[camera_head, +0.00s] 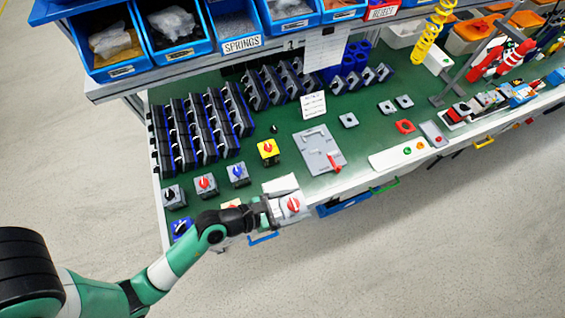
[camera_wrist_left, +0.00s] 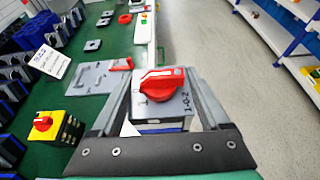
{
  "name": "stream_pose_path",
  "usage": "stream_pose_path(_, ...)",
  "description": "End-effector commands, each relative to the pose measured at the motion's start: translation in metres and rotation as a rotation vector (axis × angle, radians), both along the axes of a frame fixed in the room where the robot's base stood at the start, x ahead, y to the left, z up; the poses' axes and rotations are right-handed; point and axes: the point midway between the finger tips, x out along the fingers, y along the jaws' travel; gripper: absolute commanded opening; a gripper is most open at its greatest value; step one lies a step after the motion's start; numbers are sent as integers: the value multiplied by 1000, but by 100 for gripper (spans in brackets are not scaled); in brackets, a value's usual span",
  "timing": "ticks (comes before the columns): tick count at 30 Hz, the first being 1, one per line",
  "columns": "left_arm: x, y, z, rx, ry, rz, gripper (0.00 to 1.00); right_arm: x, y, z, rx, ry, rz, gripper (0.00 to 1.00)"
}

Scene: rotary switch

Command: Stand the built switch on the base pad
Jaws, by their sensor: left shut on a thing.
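The built switch (camera_head: 291,205) is a grey box with a red rotary knob and a face marked 1-0-2. My left gripper (camera_head: 272,211) is shut on it at the bench's front edge. In the left wrist view the switch (camera_wrist_left: 160,100) sits between the two fingers, knob facing the camera; its underside is hidden. I cannot tell for certain which piece is the base pad. A pale block (camera_head: 280,185) lies just behind the switch, and a grey plate with a red handle (camera_head: 318,147) lies farther back. My right gripper is not in view.
A yellow switch with a red knob (camera_head: 268,151) and several grey switches (camera_head: 205,184) stand left on the green bench (camera_head: 290,155). Racks of dark housings (camera_head: 200,130) stand behind them. A white button panel (camera_head: 402,153) is to the right. Blue bins (camera_head: 175,25) line the back.

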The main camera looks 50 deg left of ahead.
Motion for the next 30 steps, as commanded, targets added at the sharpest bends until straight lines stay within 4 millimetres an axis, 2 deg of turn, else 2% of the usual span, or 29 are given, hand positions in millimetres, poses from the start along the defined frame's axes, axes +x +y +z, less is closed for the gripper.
stream_pose_path(5, 7, 9, -7, 0, -3, 6, 0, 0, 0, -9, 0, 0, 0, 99)
stream_pose_path(14, 45, 63, -38, 0, -5, 8, 0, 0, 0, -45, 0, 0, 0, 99)
stream_pose_path(16, 55, 77, -46, 0, -4, 7, 0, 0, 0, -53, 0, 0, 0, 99)
stream_pose_path(21, 71, 97, -79, -2, -1, 4, 0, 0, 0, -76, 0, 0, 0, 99)
stream_pose_path(24, 76, 105, -89, -1, -2, 4, 0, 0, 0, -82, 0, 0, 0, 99)
stream_pose_path(30, 79, 108, -91, -1, -2, 2, 0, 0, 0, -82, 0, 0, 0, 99)
